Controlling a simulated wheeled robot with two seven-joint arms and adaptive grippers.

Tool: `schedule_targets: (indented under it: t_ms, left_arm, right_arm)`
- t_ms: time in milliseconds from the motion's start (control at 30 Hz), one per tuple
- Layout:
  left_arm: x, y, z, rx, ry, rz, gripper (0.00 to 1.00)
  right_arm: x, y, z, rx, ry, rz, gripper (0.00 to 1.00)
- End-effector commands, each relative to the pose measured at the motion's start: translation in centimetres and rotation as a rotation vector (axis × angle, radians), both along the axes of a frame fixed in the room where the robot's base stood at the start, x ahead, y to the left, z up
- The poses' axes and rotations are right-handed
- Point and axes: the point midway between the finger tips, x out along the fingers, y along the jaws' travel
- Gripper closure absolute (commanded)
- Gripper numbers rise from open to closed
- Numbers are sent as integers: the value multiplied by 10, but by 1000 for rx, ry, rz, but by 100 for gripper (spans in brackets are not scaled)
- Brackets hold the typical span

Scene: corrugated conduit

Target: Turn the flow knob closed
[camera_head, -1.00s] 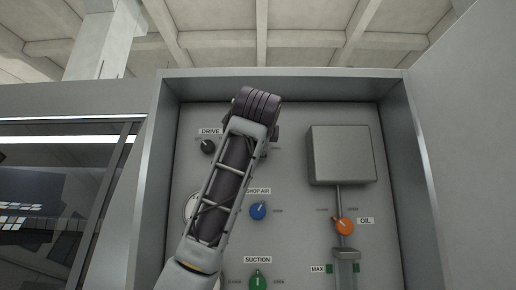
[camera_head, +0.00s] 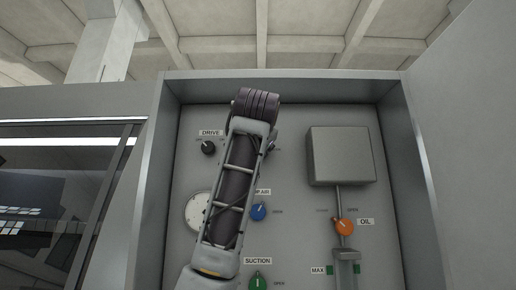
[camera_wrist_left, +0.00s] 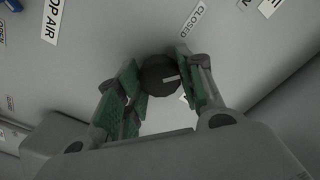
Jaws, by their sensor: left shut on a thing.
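In the left wrist view, a round black knob (camera_wrist_left: 160,73) with a pale pointer line sits between the green-padded fingers of my left gripper (camera_wrist_left: 163,88). The gripper is shut on this knob. A "CLOSED" label (camera_wrist_left: 193,20) lies just above it on the panel. The knob's name label is mostly hidden by the fingers, so I cannot read it. In the head view, my left arm rises in front of the panel and hides the gripper and most of the knob. My right gripper is not in view.
The recessed grey panel (camera_head: 300,225) carries a black DRIVE knob (camera_head: 208,147), a blue air knob (camera_head: 258,212), a green SUCTION knob (camera_head: 257,281), an orange OIL knob (camera_head: 344,227) and a round gauge (camera_head: 195,211). A grey box (camera_head: 341,155) juts out at right.

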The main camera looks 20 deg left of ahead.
Motion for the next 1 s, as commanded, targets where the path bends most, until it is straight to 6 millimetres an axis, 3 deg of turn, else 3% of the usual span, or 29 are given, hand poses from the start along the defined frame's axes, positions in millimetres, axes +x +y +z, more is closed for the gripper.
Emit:
schedule_targets:
  t_ms: [600, 1000]
  left_arm:
    - [3, -2, -5, -530, -138, 0, 86]
    - [2, -1, -5, -696, -187, 2, 86]
  right_arm:
    - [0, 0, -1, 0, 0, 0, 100]
    - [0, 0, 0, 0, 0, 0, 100]
